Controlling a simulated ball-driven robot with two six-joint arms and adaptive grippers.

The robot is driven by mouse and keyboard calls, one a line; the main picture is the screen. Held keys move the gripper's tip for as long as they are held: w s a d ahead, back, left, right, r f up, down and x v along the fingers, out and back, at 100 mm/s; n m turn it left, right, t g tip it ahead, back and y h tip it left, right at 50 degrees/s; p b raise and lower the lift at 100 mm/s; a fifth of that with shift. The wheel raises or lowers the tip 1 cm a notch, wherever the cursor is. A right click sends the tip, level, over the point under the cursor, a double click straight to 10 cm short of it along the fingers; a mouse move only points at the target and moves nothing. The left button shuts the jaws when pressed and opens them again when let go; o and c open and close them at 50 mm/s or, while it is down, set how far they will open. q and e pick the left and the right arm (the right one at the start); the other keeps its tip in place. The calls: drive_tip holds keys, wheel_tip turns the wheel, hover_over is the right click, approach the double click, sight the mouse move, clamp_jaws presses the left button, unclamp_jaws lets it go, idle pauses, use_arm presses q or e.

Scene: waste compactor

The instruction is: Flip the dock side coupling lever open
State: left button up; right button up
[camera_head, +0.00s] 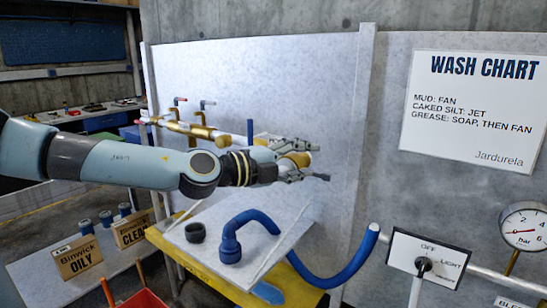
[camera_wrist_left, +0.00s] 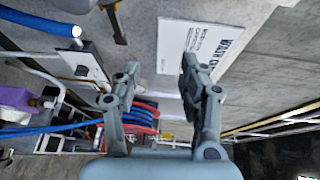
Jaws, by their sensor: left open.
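My left arm comes in from the left. Its left gripper (camera_head: 308,162) is open in front of the grey wall panel, above the tilted grey board. A brass fitting (camera_head: 295,159) shows between its fingers; whether they touch it I cannot tell. In the wrist view the left gripper (camera_wrist_left: 153,55) has its fingers spread with nothing held between them. A brass pipe (camera_head: 190,129) with a red-tipped handle (camera_head: 180,100) and a blue-tipped handle (camera_head: 207,103) runs along the panel, partly hidden by my arm. I cannot make out the coupling lever clearly. My right gripper is not in view.
A blue hose (camera_head: 340,277) curves from a coupling end (camera_head: 230,250) on the board (camera_head: 283,222) past the yellow stand (camera_head: 200,268). A black ring (camera_head: 195,232) lies there. A light switch box (camera_head: 428,257) and gauge (camera_head: 522,226) are right.

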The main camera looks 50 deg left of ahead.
use_arm(q)
drive_tip(key=s+p, duration=0.3)
drive_tip(key=s, duration=0.4)
drive_tip(key=shift+s, duration=0.15)
drive_tip(key=shift+a, duration=0.1)
idle(0.7)
